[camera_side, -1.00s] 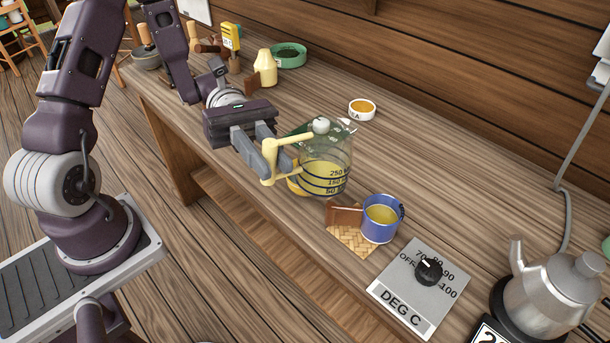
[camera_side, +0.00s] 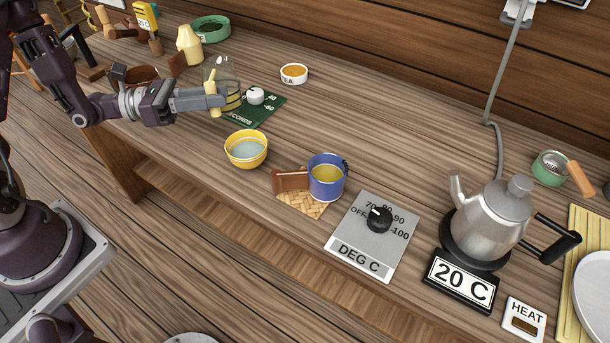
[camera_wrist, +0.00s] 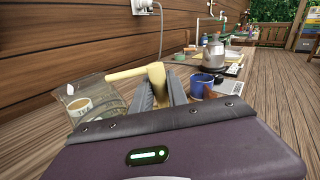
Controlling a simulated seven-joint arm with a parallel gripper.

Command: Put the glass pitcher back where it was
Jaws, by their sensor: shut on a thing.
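The glass pitcher (camera_side: 222,72) is clear, with a pale yellow handle (camera_side: 212,98). It stands at or just above the far-left part of the bench, by the green timer board; I cannot tell whether it touches the wood. My gripper (camera_side: 218,101) is shut on the handle, reaching in from the left. In the wrist view the handle (camera_wrist: 140,75) lies at the fingertips of my gripper (camera_wrist: 160,90). The glass body of the pitcher (camera_wrist: 70,92) shows to the left there. Its lower part is partly hidden by my gripper and the handle in the side view.
A green timer board (camera_side: 262,108) with a white knob lies beside the pitcher. A cream bottle (camera_side: 189,45) and a white tea bowl (camera_side: 294,74) stand nearby. A yellow bowl (camera_side: 246,149), blue mug (camera_side: 327,178), DEG C panel (camera_side: 362,257) and kettle (camera_side: 490,220) are to the right.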

